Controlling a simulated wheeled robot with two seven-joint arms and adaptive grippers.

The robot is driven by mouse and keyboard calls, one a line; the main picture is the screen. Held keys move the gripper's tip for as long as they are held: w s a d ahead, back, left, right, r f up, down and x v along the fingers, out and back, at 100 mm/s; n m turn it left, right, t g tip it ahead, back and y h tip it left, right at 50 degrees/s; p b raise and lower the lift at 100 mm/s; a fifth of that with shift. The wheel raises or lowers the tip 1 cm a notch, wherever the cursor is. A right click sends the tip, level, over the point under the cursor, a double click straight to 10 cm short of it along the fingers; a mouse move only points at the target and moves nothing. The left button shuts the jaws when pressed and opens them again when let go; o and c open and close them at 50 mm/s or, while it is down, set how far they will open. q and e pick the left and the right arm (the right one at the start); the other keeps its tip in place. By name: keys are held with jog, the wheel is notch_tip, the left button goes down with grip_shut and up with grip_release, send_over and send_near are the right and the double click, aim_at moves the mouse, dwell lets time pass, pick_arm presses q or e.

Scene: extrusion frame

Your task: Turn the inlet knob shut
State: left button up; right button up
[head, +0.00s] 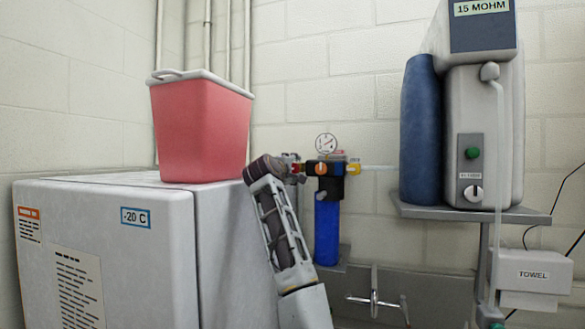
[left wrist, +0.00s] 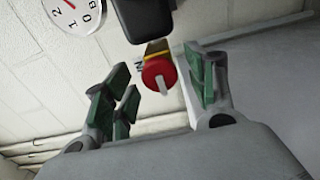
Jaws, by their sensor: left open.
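A red round knob (left wrist: 158,74) with a pale grey bar handle sits on a yellow fitting, beside a black block, in the left wrist view. I take it for the inlet knob; in the head view a bit of red (head: 295,168) shows at the left side of the filter assembly, mostly hidden by my gripper. My left gripper (head: 291,165) is at that side of the assembly. Its green-padded fingers are open on either side of the knob in the wrist view, with gaps to both; the knob appears nearer the right-hand finger. I cannot tell whether any finger touches it.
A pressure gauge (head: 326,143) tops the assembly, with a blue filter housing (head: 327,230) below and an orange knob (head: 321,168) in front. A white freezer (head: 105,245) bearing a red bin (head: 202,130) stands left. A shelf (head: 465,213) with a purifier is right; a tap (head: 374,298) is below.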

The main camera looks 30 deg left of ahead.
pick_arm(q)
jog(key=shift+w+a, duration=0.1)
jog(key=shift+w, duration=0.25)
jog(key=c, duration=1)
jog(key=shift+c, duration=0.2)
